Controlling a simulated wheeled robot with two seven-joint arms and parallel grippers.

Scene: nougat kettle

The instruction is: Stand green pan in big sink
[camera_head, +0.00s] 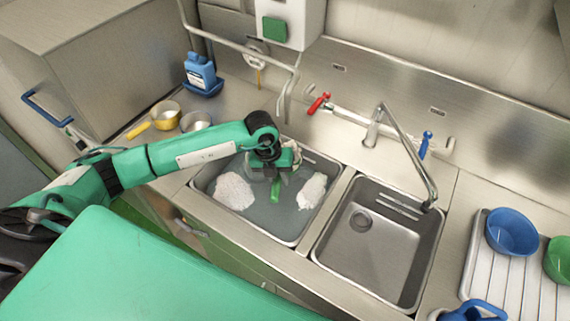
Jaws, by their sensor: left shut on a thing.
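The big sink (206,188) is the left basin, with a grey bottom and two white foam-like heaps in it. My left gripper (272,172) reaches down over this basin, between the two heaps, and is shut on the green pan. A green handle-like part of the green pan (276,191) shows just below the gripper. The rest of the pan is mostly hidden by my gripper and wrist, so I cannot tell whether it touches the sink bottom. My right gripper is not in view.
A smaller empty sink (384,283) lies to the right, with a tap (403,150) behind. A drainer (500,282) holds a blue bowl (512,232) and a green bowl (560,260). A yellow-handled pan (165,114) and blue bottle (200,72) stand at the back left.

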